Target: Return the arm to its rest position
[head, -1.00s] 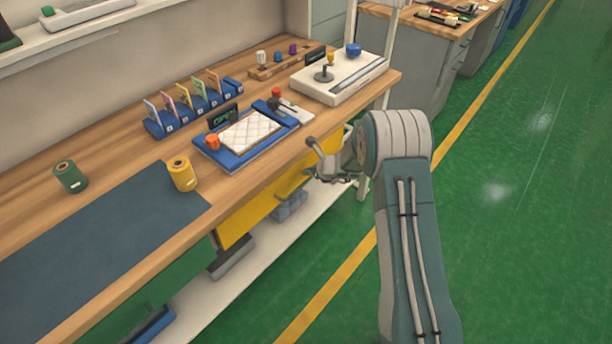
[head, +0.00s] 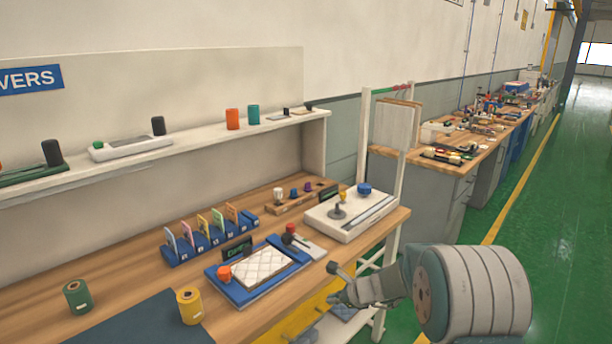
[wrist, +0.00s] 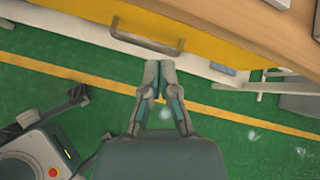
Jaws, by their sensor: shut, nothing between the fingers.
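My gripper (head: 343,290) is in front of the workbench's front edge, off the tabletop and to the right of the blue tray. In the wrist view my gripper (wrist: 159,78) points down past the yellow drawer front toward the green floor. Its fingers are together with nothing between them. My arm is folded, with its large grey joint at the lower right of the head view. The white quilted mattress (head: 264,267) lies in the blue tray (head: 237,293) on the bench, apart from my gripper.
The wooden workbench (head: 135,277) holds a green roll (head: 77,297), a yellow roll (head: 189,306), a blue card rack (head: 208,240) and a white device (head: 352,213). The yellow drawer (wrist: 205,30) has a handle near my gripper. Green floor (head: 560,210) is open on the right.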

